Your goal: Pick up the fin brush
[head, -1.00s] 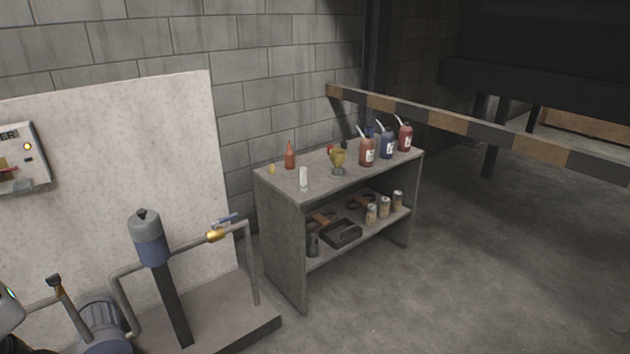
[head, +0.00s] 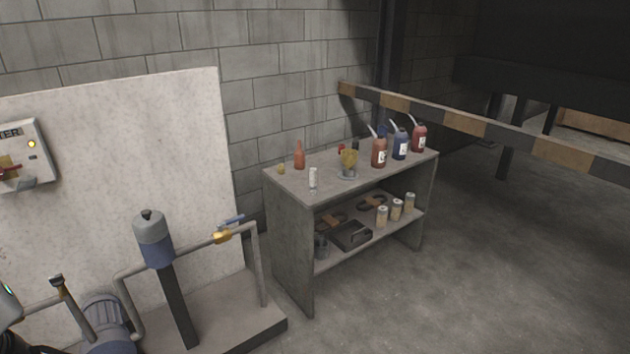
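I cannot pick out the fin brush for certain. Another dark and brown item (head: 372,202) lies farther right on that shelf.
Pipes and a grey-blue cylinder (head: 153,240) stand at left on a plinth. A striped barrier (head: 470,125) runs behind; floor (head: 470,290) is clear at right.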

